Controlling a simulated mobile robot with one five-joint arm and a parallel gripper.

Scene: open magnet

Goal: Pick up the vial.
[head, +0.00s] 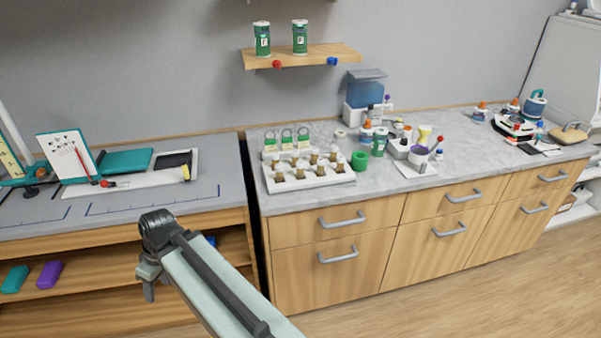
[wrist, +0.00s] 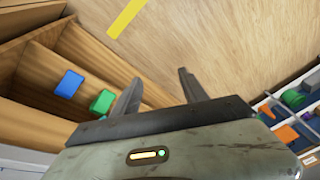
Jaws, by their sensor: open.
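Several small vial-like pieces (head: 298,168) with brownish parts and pale tops stand in a white rack (head: 312,183) on the grey counter, in the head view. I cannot tell which one is the vial. My gripper (head: 149,290) hangs in front of the left bench, low and to the left of the rack, well apart from it. In the wrist view my gripper (wrist: 158,76) has its two fingers spread with nothing between them, above the wooden floor. No vial shows in the wrist view.
Green-labelled padlock-like pieces (head: 287,139) stand behind the rack. A green cup (head: 360,160) is at its right, and a blue-tank machine (head: 366,95) is behind. Wooden drawers (head: 336,238) front the counter. An open shelf (head: 90,285) holds teal and purple blocks.

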